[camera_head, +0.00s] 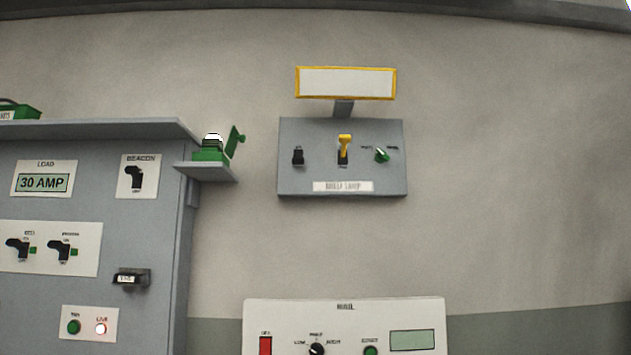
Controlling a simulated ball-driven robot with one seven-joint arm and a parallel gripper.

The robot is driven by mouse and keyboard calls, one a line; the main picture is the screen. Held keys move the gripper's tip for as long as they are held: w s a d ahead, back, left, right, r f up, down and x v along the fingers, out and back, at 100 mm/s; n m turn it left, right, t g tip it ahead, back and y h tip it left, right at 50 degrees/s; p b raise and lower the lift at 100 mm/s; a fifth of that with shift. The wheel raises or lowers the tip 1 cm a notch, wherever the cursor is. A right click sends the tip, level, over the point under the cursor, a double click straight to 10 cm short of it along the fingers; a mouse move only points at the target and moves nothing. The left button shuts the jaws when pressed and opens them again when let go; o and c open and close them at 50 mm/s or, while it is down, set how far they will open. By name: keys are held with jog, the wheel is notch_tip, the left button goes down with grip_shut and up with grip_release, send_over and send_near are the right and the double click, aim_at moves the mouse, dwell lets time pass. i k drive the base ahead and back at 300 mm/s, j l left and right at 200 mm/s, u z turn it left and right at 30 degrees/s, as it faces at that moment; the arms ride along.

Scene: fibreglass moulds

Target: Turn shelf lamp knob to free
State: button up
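The shelf lamp panel (299,182) is a grey box on the wall, with a white label reading what looks like "SHELF LAMP". A white lamp with a yellow frame (346,83) stands above it on a short grey stem. Small labels sit on both sides of the green knob, too small to read. Its pointer looks tilted, but I cannot tell which label it marks. My gripper is not in view.
A grey cabinet (110,210) with "LOAD", "BEACON" and several black handles fills the left. A small side shelf (210,172) juts out, bearing a green object (210,152). A white panel (285,312) with a red switch sits below. The wall at right is clear.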

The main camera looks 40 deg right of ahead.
aim_at(381, 156)
jog(key=i+l, duration=0.1)
jog(key=l, duration=0.7)
jog(key=i+l, duration=0.15)
jog(key=l, duration=0.25)
jog(key=z, duration=0.05)
